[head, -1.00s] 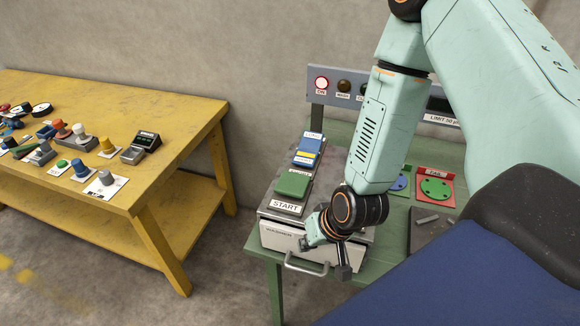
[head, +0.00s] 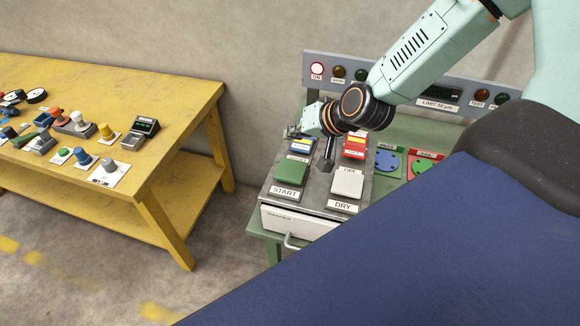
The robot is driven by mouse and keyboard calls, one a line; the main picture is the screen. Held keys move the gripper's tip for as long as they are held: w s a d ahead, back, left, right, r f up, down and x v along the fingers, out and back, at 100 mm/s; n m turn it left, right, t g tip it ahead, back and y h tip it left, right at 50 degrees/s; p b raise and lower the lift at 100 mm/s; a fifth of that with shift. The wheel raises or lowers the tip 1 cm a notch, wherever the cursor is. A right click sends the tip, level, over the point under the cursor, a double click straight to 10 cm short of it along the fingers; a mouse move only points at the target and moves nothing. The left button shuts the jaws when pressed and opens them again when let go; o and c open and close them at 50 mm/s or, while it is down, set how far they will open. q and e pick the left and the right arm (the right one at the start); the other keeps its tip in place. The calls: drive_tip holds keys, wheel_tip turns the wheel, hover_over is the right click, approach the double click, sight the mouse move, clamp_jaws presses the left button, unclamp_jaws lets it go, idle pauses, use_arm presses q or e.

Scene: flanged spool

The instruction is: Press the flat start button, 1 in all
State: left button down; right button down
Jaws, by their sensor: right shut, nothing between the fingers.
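The flat green START button (head: 291,172) is on the left side of the grey button panel (head: 313,196), with a START label in front of it. My right gripper (head: 325,164) is shut and empty. The green button's top is mostly uncovered. My left gripper is not in view.
A white DRY button (head: 347,182) is right of the green one. A yellow table (head: 150,90) with several knobs stands left.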

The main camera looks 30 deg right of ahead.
sight(294, 171)
drive_tip(key=shift+s, duration=0.2)
drive_tip(key=f+b, duration=0.2)
drive_tip(key=f, duration=0.1)
drive_tip(key=shift+w+f+b, duration=0.1)
drive_tip(key=shift+w+b, duration=0.15)
drive_tip(key=shift+b, duration=0.15)
drive_tip(key=f+b, duration=0.3)
drive_tip(key=shift+s+f, duration=0.1)
drive_tip(key=shift+s, duration=0.1)
wheel_tip(294, 171, down, 3)
drive_tip(key=b, duration=0.2)
drive_tip(key=shift+w+b, duration=0.15)
drive_tip(key=shift+b, duration=0.15)
drive_tip(key=shift+r, duration=0.2)
